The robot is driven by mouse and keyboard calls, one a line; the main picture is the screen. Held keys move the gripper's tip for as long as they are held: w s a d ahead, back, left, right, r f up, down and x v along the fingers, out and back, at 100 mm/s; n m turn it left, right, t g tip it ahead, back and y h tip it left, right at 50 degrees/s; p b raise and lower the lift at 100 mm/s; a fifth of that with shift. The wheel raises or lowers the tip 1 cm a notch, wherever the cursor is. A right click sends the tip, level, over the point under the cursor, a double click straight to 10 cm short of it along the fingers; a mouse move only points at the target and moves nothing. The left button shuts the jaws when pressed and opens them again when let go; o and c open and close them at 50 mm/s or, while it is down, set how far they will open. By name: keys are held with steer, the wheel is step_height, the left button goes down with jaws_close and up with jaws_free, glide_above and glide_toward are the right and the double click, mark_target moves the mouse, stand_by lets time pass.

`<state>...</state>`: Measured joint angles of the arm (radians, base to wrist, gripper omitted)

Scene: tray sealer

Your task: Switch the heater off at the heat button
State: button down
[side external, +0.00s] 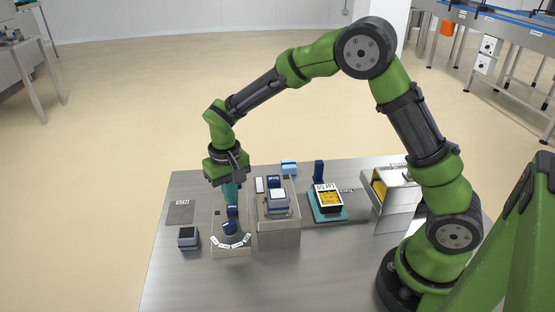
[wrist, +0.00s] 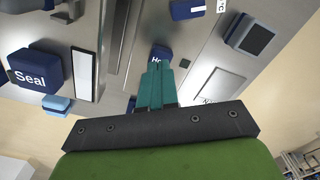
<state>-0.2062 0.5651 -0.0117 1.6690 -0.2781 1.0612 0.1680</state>
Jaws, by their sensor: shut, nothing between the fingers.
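The heat button (wrist: 160,53) is a dark blue block; in the wrist view its label shows only "He", the rest being covered by my fingertips. In the side view the blue heat button (side external: 232,211) sits on the grey control panel (side external: 216,222), just behind the dial. My gripper (side external: 231,198) points down right above it, its teal fingers closed together and empty. In the wrist view my gripper (wrist: 156,68) overlaps the button's near edge. I cannot tell whether the fingertips touch it. No lamp or pressed state of the button can be read.
A blue dial knob (side external: 230,227) with a marked scale stands in front of the button. The seal button (wrist: 32,75) is on the neighbouring sealer unit (side external: 279,225). A small display box (side external: 188,238) stands left. A teal tray holder (side external: 328,214) lies right. The table's front is clear.

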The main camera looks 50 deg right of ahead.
step_height(320, 180, up, 12)
stand_by(1.1)
steer(key=s+d+r+t, duration=0.1)
steer(key=s+r+t, duration=0.1)
steer(key=s, duration=0.5)
steer(key=s+d+r+t+y, duration=0.1)
steer(key=s+d+r+t, duration=0.1)
steer(key=s, duration=0.4)
steer(key=s+d+r+m+t+y, duration=0.1)
steer(key=s+d+r+t, duration=0.1)
steer(key=s, duration=0.5)
steer(key=shift+s+d+t, duration=0.25)
steer(key=shift+s+t, duration=0.1)
steer(key=shift+t, duration=0.25)
